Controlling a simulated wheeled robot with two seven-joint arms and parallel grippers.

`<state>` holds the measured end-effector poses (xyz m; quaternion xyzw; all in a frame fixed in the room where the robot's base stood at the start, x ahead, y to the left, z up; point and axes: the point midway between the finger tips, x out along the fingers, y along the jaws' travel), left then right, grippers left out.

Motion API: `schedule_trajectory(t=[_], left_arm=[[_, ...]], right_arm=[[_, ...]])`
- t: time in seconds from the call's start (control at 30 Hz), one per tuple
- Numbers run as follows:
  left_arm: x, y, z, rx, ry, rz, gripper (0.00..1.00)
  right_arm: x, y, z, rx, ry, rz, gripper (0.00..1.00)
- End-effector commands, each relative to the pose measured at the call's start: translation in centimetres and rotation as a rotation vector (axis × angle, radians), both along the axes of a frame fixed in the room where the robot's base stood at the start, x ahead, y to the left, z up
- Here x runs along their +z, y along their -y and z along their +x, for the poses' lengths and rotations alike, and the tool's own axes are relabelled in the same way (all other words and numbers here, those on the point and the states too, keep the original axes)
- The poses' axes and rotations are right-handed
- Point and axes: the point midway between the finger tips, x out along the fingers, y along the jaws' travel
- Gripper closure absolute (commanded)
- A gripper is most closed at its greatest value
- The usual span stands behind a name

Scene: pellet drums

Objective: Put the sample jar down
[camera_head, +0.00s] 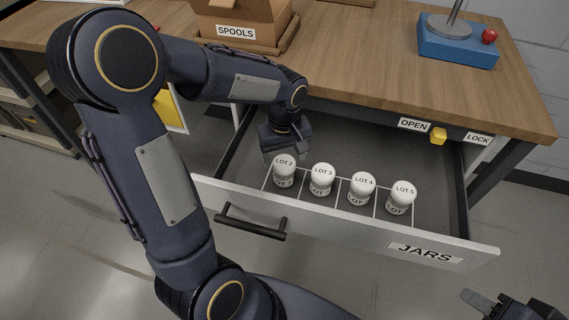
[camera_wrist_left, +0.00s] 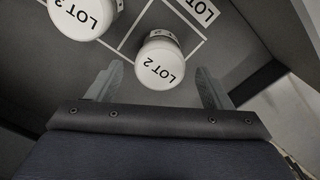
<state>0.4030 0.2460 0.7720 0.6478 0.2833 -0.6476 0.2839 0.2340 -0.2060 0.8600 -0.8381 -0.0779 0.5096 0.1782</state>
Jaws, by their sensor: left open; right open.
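A white-lidded jar marked LOT 2 (camera_head: 284,164) stands upright in the open drawer at the left end of a row of jars. It also shows in the left wrist view (camera_wrist_left: 160,62). My left gripper (camera_head: 285,157) is in the drawer just behind this jar. In the left wrist view its two fingers (camera_wrist_left: 158,85) are spread, with the LOT 2 lid between and just beyond the tips. I cannot tell whether a finger touches it. My right gripper (camera_head: 477,303) is open and empty at the bottom right, outside the drawer.
Jars LOT 3 (camera_head: 322,173), LOT 4 (camera_head: 362,184) and LOT 5 (camera_head: 402,192) stand in outlined cells. The drawer front (camera_head: 340,226) is labelled JARS. A yellow knob (camera_head: 438,136) sits between OPEN and LOCK. A SPOOLS box (camera_head: 240,15) and a blue device (camera_head: 457,42) are on the table.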

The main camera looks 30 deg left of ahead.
Motion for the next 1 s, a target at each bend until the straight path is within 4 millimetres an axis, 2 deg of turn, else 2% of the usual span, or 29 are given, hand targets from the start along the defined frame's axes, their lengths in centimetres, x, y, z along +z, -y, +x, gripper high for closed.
schedule_trajectory(t=[0.03, 0.2, 0.37, 0.47, 0.57, 0.73, 0.9, 1.0], left_arm=[[1.4, 0.0, 0.1, -0.001, 0.006, 0.0, 0.27], [4.3, 0.0, 0.1, -0.001, 0.003, 0.0, 0.27], [5.6, 0.0, -0.1, -0.003, 0.004, -0.002, 0.27], [6.6, -0.1, -1.1, -0.034, 0.028, -0.024, 0.27], [8.1, -0.1, -3.7, -0.116, 0.09, -0.076, 0.27], [10.2, 0.9, -9.9, -0.334, 0.276, -0.159, 0.27], [10.5, 2.7, -14.5, -0.527, 0.465, -0.173, 0.27], [10.2, 3.5, -16.0, -0.601, 0.539, -0.163, 0.27]], right_arm=[[0.5, 0.0, 0.0, 0.0, 0.0, 0.0, 0.59], [1.0, 0.0, 0.0, 0.0, 0.0, 0.0, 0.59], [1.2, 0.0, 0.0, 0.0, 0.0, 0.0, 0.59], [1.2, 0.0, 0.0, 0.0, 0.0, 0.0, 0.59], [1.2, 0.0, 0.0, 0.0, 0.0, 0.0, 0.59], [1.2, 0.0, 0.0, 0.0, 0.0, 0.0, 0.59], [1.2, 0.0, 0.0, 0.0, 0.0, 0.0, 0.59], [1.2, 0.0, 0.0, 0.0, 0.0, 0.0, 0.59]])
